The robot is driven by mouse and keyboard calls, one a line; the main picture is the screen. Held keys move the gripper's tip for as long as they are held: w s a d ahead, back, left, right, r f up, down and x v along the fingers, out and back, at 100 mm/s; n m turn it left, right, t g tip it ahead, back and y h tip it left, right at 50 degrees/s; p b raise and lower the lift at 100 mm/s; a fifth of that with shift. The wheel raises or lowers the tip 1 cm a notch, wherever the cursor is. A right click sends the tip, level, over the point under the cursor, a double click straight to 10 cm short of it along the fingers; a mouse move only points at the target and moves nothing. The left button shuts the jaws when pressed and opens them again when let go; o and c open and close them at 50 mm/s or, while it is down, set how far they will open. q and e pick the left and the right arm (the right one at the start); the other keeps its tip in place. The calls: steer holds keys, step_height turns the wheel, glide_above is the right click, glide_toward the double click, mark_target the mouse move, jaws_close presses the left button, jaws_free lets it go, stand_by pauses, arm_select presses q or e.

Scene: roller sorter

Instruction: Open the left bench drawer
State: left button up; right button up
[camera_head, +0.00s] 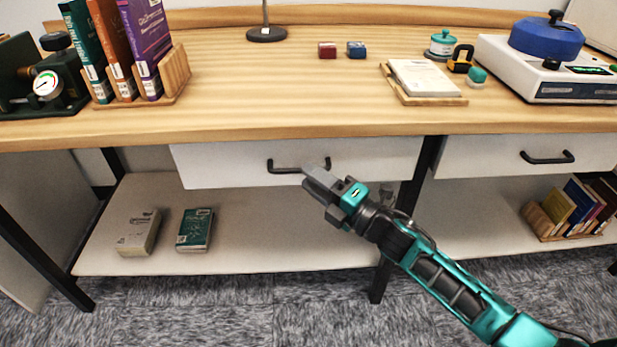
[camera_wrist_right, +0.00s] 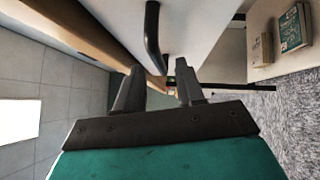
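The left bench drawer (camera_head: 225,166) has a white front under the wooden bench top and looks shut. Its black bar handle (camera_head: 285,170) is at the middle of the front. My right gripper (camera_head: 314,174) is at the right end of this handle and hides that end. In the right wrist view, the fingers of my right gripper (camera_wrist_right: 160,80) stand apart, and the handle (camera_wrist_right: 151,35) reaches towards the gap between the fingertips. I cannot tell whether they touch it. My left gripper is not in view.
The right drawer (camera_head: 480,155) looks shut. Books (camera_head: 195,229) lie on the lower shelf (camera_head: 260,255), beneath the left drawer. A black bench leg (camera_head: 424,165) stands between the drawers. The bench top (camera_head: 240,100) holds books, a scale and small items. Floor in front is clear.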

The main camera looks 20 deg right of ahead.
steer(key=shift+x, duration=0.9)
jaws_close()
